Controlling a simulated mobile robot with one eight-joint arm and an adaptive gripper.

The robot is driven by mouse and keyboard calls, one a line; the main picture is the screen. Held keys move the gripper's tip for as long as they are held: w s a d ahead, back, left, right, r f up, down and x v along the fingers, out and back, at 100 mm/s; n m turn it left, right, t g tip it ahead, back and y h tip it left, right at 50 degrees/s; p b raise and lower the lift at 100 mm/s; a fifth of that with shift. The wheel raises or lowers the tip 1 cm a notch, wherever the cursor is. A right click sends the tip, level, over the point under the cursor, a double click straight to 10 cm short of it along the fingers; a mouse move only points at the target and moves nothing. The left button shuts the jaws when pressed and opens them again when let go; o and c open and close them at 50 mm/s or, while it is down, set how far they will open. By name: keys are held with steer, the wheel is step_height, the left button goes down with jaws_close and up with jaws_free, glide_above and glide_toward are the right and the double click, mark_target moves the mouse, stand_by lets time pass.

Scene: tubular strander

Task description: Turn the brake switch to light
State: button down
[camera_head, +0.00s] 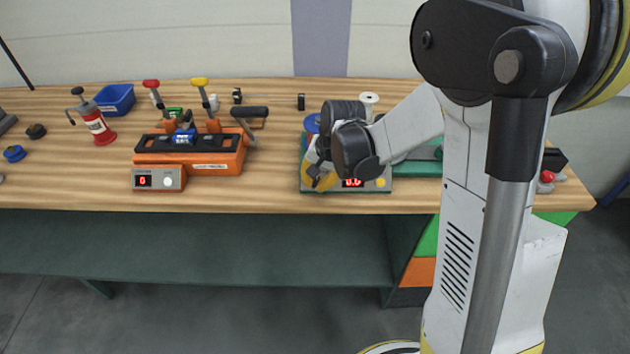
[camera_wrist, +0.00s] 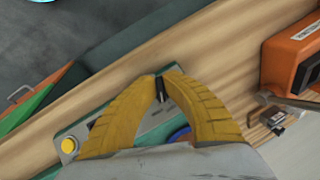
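My gripper (camera_head: 322,184) is at the front left of a green machine (camera_head: 398,185) on the workbench. In the wrist view its two yellow ribbed fingers (camera_wrist: 162,84) close in around a small black piece (camera_wrist: 160,92), which looks like the brake switch. The fingertips appear to be against it on both sides. The switch's position marks are hidden, so its setting cannot be read. The machine's front has a lit red display (camera_head: 352,183) and a yellow button (camera_head: 381,183), which also shows in the wrist view (camera_wrist: 69,146).
An orange machine (camera_head: 205,160) with a display stands to the left. In the wrist view its orange housing (camera_wrist: 290,60) is at the right.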

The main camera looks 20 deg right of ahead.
steer(key=shift+n+g+h, duration=0.5)
steer(key=shift+n+h, duration=0.5)
steer(key=shift+n, duration=0.6)
steer(key=shift+d, duration=0.1)
steer(key=c, duration=1.5)
jaws_free()
step_height(320, 180, up, 12)
steer(key=s, duration=0.2)
steer(key=shift+a, duration=0.35)
steer(key=shift+f, duration=0.1)
